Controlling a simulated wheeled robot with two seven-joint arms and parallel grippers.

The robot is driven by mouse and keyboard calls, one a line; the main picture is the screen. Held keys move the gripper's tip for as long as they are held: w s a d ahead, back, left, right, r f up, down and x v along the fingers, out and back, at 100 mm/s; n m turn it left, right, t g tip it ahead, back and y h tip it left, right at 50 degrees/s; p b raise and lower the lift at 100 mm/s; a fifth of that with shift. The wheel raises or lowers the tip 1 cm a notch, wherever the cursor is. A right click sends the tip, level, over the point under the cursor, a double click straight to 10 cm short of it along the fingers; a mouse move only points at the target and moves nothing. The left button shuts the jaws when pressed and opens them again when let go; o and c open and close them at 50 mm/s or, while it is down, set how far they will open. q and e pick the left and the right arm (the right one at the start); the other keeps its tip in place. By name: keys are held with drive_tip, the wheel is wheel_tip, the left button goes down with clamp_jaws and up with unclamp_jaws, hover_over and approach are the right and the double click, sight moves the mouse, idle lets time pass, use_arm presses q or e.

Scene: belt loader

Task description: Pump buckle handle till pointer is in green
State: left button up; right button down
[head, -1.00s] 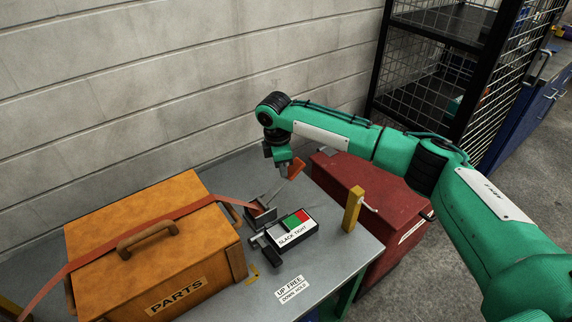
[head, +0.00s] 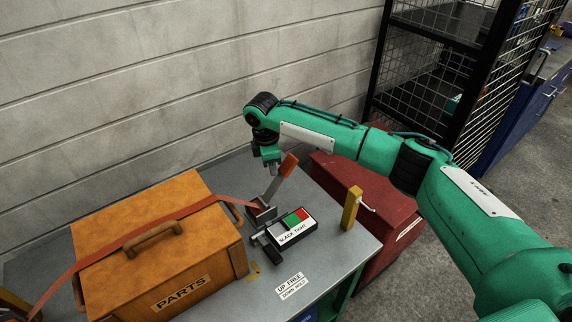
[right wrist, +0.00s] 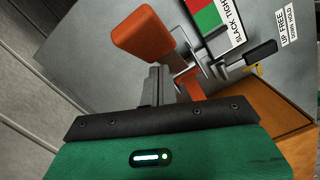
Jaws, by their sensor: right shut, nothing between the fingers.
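The buckle handle, a grey lever with an orange grip (head: 289,164), stands raised at a steep tilt from the buckle (head: 261,213). The grip also shows large in the right wrist view (right wrist: 147,38). My right gripper (head: 271,164) is shut and empty, just left of the lever and close to the grip; whether it touches cannot be told. In the right wrist view its fingers (right wrist: 158,78) are just below the grip. The gauge (head: 291,228), marked SLACK TIGHT, has grey, green and red fields; its pointer is too small to make out. My left gripper is not in view.
An orange strap (head: 190,211) runs from the buckle over the wooden PARTS box (head: 208,262). A yellow post (head: 351,208) stands right of the gauge, before a red case (head: 383,198). A label on the bench reads UP FREE, DOWN HOLD (head: 291,286).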

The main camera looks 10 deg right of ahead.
use_arm(q)
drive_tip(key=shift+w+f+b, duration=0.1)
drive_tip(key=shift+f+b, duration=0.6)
drive_tip(key=shift+b, duration=0.05)
use_arm(e)
wheel_tip(320, 180, up, 14)
drive_tip(key=a, duration=0.1)
drive_tip(key=shift+a, duration=0.15)
drive_tip(key=shift+f, duration=0.15)
